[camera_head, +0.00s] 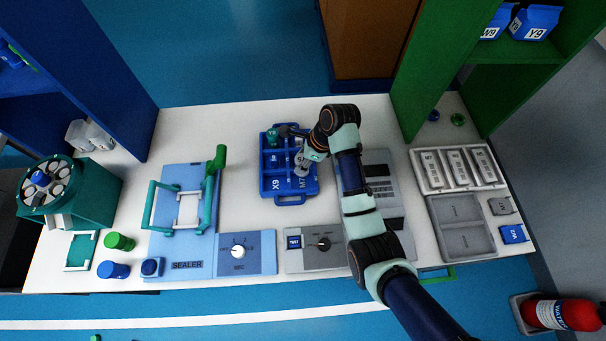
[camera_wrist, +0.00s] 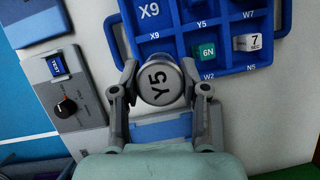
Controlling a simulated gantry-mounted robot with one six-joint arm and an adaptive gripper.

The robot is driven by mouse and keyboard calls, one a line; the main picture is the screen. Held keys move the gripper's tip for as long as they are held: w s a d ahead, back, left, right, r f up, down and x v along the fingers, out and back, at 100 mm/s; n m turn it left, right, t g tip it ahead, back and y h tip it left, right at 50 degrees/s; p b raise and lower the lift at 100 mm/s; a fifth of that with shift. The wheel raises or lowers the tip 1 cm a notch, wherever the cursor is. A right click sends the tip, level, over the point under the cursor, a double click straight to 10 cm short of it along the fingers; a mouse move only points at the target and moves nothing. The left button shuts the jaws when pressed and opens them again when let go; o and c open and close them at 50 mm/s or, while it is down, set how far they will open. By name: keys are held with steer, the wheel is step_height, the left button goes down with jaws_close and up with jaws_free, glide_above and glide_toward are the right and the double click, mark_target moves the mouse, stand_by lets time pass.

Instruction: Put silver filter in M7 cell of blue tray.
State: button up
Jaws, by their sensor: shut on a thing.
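The blue tray (camera_head: 288,199) lies on the white bench in the head view, with X9 and M7 labels along its near side. Its blue grid (camera_wrist: 223,68) fills the top of the wrist view. My gripper (camera_head: 301,166) is over the right part of the tray, close to the M7 label. In the head view the filter (camera_head: 301,169) is small and partly covered. I cannot tell whether it touches the tray. The M7 cell is partly hidden.
A teal 6N piece (camera_wrist: 207,50) and a white piece (camera_wrist: 248,42) sit in other tray cells. The blue sealer (camera_head: 183,240) stands left of the tray. A grey dial panel (camera_head: 314,249) is in front. A grey tray (camera_head: 462,225) lies at right.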

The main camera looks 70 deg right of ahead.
step_height(320, 180, down, 8)
steer(key=shift+f+b, duration=0.25)
steer(key=shift+b, duration=0.65)
steer(key=shift+r, duration=0.1)
steer(key=o, duration=1.2)
steer(key=shift+c, duration=0.2)
steer(key=p+v, duration=0.3)
steer(key=v, duration=0.9)
steer(key=shift+s, duration=0.1)
